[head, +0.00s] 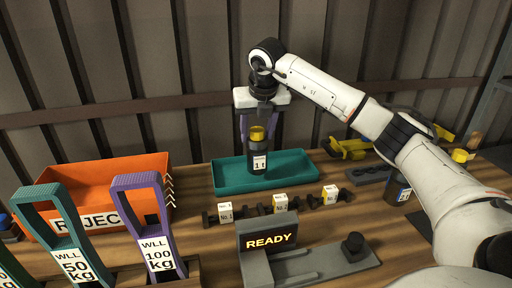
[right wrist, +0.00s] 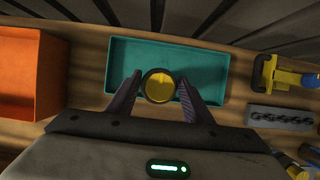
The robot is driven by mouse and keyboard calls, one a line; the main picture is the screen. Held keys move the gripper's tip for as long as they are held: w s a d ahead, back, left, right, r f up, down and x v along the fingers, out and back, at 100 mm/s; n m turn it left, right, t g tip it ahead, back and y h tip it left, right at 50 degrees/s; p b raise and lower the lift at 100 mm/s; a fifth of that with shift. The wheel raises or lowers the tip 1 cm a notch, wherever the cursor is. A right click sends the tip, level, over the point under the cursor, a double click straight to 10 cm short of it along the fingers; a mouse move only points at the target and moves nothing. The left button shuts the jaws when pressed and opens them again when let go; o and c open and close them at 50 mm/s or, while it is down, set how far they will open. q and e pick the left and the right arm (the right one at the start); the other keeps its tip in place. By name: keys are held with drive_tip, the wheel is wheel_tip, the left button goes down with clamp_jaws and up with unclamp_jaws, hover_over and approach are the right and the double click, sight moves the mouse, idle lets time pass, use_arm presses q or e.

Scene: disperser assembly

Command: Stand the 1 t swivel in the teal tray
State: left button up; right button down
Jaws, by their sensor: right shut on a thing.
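The 1 t swivel (head: 258,158) is a dark cylinder with a yellow top and a white "1 t" label. It is upright over the teal tray (head: 295,175), its lower end at or just above the tray floor; I cannot tell if it touches. My right gripper (head: 258,127) comes from above and is shut on the swivel. In the right wrist view the swivel's yellow top (right wrist: 159,87) sits between the two fingers (right wrist: 160,95), with the tray (right wrist: 215,68) around and beyond it. My left gripper is not in view.
An orange reject bin (head: 110,180) stands left of the tray. Labelled shackles, 50 kg (head: 70,262) and 100 kg (head: 160,255), stand in front left. Small numbered pieces (head: 280,203) and a READY display (head: 268,238) are in front. Another yellow-topped cylinder (head: 399,190) is at right.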

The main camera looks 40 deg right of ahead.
sight(256, 144)
drive_tip(key=shift+w+f, duration=0.15)
drive_tip(key=shift+f, duration=1.85)
drive_tip(key=shift+f, duration=0.1)
drive_tip(key=c, duration=0.9)
unclamp_jaws()
drive_tip(key=shift+a, duration=0.1)
drive_tip(key=v, duration=1.2)
